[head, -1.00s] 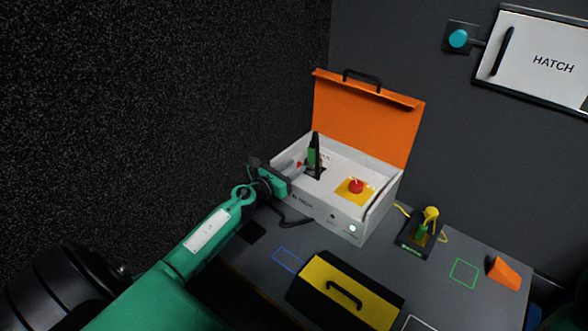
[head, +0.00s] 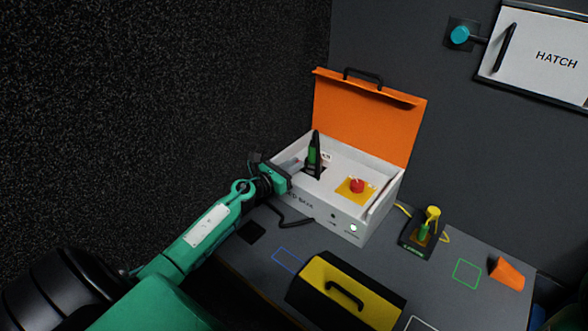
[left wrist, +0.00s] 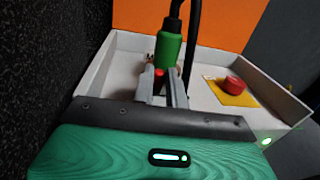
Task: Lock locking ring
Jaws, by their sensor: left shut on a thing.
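A green plug with a black top (head: 313,158) stands upright in the left part of the white box (head: 342,214). In the left wrist view, the green plug body (left wrist: 169,50) rises just beyond my fingers. My left gripper (head: 295,166) reaches over the box's left wall. Its two fingers (left wrist: 161,88) are shut at the low part of the plug, where I take the locking ring to be. A small red piece (left wrist: 159,73) shows between the fingers. The fingers hide most of the ring, so its turn cannot be told. My right gripper is not in view.
The box's orange lid (head: 365,115) stands open behind. A red button (head: 357,185) on a yellow plate is to the right inside. A yellow-black case (head: 355,282), a black stand with a yellow-green plug (head: 423,237) and an orange wedge (head: 508,273) occupy the table.

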